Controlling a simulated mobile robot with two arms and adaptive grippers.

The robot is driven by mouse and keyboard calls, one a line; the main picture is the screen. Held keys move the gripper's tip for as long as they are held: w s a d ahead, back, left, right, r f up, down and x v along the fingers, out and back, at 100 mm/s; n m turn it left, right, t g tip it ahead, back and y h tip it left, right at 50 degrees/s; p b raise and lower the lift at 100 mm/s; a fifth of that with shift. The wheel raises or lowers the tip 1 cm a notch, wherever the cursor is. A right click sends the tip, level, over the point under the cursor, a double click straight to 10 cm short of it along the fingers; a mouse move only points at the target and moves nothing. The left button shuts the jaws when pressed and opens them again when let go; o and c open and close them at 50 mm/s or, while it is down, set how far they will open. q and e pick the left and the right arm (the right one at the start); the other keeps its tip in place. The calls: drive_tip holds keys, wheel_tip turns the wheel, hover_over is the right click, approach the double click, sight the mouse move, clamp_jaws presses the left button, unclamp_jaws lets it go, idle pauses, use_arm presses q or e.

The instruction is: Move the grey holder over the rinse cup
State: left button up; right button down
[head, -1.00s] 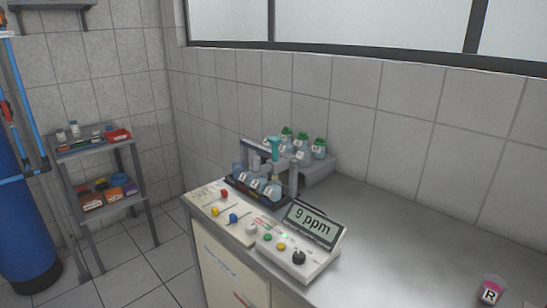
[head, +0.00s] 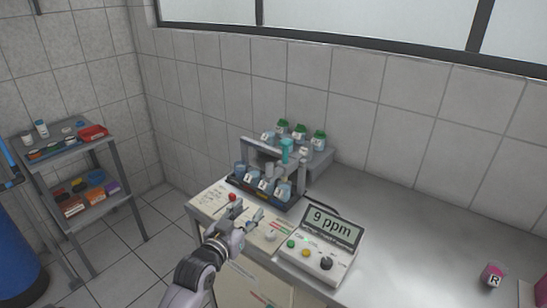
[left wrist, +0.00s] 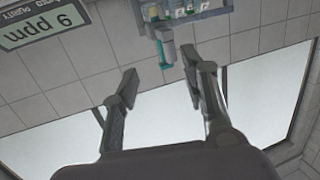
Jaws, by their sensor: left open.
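A teal probe (head: 287,150) stands upright at a grey frame (head: 262,146) over the black rack (head: 292,207) of small labelled cups. In the left wrist view, where the scene appears upside down, a grey holder (left wrist: 164,34) with teal parts shows beyond the fingers. A small cup (head: 493,275) marked R, with pink contents, stands at the far right of the bench; I cannot tell whether it is the rinse cup. My left gripper (head: 248,215) is open and empty, in front of the rack. Its fingers show apart in the left wrist view (left wrist: 161,78). My right gripper is not in view.
A control box with buttons and a "9 ppm" display (head: 332,226) sits right of the gripper. Green-capped bottles (head: 299,131) stand behind the rack. A shelf unit (head: 64,160) stands at left. The bench's middle right is clear.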

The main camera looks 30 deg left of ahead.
sight(268, 167)
use_arm(q)
drive_tip(key=shift+t+y, duration=0.3)
drive_tip(key=shift+t, duration=0.3)
drive_tip(key=w+a+r+p, duration=0.1)
drive_tip(key=w, duration=0.4)
drive_tip(key=w+a+r+p, duration=0.1)
drive_tip(key=w, duration=0.5)
drive_tip(key=w+a+r+p, duration=0.1)
drive_tip(key=w+a, duration=0.1)
drive_tip(key=w, duration=0.4)
drive_tip(key=shift+w+r, duration=0.1)
drive_tip(key=shift+r, duration=0.25)
drive_tip(key=shift+w, duration=0.15)
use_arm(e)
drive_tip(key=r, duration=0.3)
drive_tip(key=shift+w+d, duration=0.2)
use_arm(q)
drive_tip(key=shift+c, duration=0.3)
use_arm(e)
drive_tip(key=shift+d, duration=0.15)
use_arm(q)
clamp_jaws()
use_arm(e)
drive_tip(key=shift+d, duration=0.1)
